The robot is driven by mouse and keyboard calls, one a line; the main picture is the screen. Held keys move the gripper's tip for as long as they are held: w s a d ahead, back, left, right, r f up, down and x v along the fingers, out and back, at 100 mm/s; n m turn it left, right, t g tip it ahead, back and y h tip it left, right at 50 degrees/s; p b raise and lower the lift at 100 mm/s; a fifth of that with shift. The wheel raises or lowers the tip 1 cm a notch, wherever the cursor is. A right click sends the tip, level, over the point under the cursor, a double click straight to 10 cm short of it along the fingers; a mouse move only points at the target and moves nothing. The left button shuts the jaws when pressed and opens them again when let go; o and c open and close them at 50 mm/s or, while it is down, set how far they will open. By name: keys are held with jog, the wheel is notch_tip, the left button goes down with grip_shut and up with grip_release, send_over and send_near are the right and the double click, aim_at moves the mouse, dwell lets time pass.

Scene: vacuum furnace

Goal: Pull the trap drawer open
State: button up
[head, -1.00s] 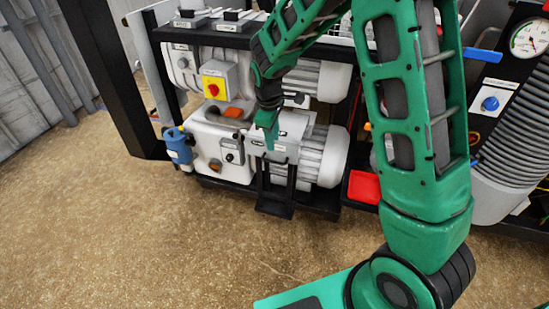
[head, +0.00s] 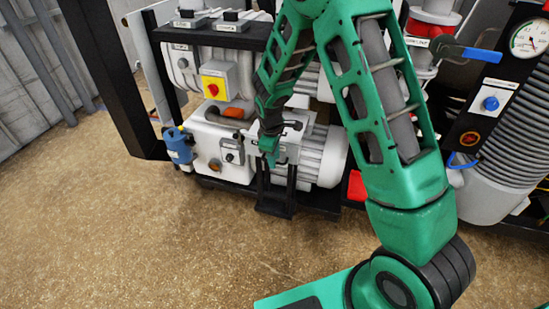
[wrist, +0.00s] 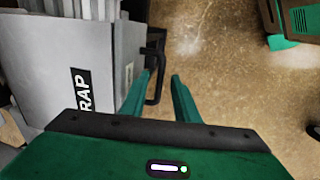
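The trap drawer (wrist: 55,75) is a light grey box at the left of the wrist view, its dark label partly cut to "RAP". A black loop handle (wrist: 154,88) stands out from its right side. My gripper (wrist: 163,78) is open, with one green finger on each side of the handle; whether either finger touches it I cannot tell. In the head view my gripper (head: 268,155) points down at the lower pump front, and my arm hides part of that area. I cannot clearly pick out the drawer there.
White pumps (head: 325,155) sit in a black frame. A yellow-and-red switch box (head: 214,82) is above left, and a blue fitting (head: 178,147) at the left. A black bracket (head: 276,200) stands below my gripper. The brown floor (head: 150,240) in front is clear.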

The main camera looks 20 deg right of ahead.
grip_shut()
jog(key=s+a, duration=0.8)
jog(key=s, duration=0.3)
jog(key=shift+s+a, duration=0.35)
grip_release()
jog(key=shift+r, duration=0.15)
notch_tip(320, 180, up, 10)
jog(key=s+a, duration=0.1)
jog(key=shift+s+r, duration=0.2)
jog(key=shift+s, duration=0.05)
